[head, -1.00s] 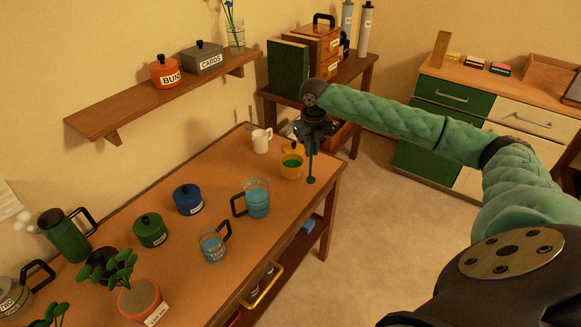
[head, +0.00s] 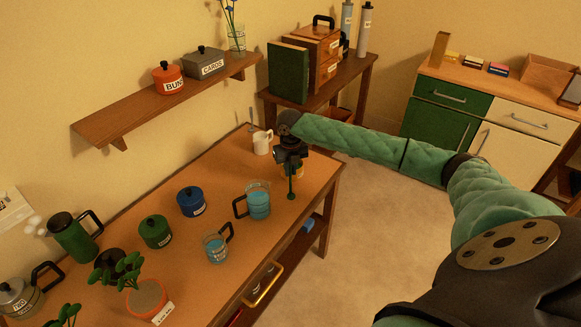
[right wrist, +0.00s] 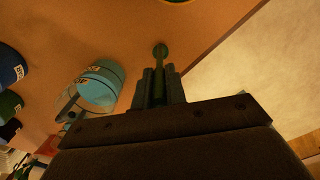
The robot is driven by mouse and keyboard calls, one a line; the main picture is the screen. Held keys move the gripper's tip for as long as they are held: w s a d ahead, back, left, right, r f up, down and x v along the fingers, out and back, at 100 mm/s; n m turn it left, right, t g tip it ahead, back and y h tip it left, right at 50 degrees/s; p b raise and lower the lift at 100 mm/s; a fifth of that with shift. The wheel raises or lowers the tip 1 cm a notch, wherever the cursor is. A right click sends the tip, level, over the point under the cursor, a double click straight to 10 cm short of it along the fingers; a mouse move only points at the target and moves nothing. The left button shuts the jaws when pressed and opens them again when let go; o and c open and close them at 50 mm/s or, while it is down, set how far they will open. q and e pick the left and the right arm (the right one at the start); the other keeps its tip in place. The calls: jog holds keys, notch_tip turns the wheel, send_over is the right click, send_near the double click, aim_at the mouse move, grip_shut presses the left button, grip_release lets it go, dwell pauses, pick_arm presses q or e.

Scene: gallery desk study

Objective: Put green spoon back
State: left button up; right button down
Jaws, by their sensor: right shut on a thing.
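My right gripper (head: 290,170) is shut on the green spoon (head: 291,189) above the far right end of the desk. The spoon hangs down, its round end lowest. In the right wrist view the spoon (right wrist: 160,54) sticks out between the two fingers (right wrist: 158,88). A yellow pot (head: 300,171) stands behind the gripper and is mostly hidden by it. I cannot tell the gap between spoon and pot. My left gripper is not in view.
A white mug (head: 262,143) stands behind and left of the gripper. A glass jug of blue liquid (head: 258,202), a smaller glass cup (head: 215,246), a blue pot (head: 190,201) and a green pot (head: 155,232) stand on the desk (head: 205,288). The desk's right edge is close.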

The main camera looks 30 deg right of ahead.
dwell(0.3)
jog(key=c, duration=1.4)
grip_release()
jog(key=shift+f, duration=0.15)
jog(key=shift+c, duration=0.2)
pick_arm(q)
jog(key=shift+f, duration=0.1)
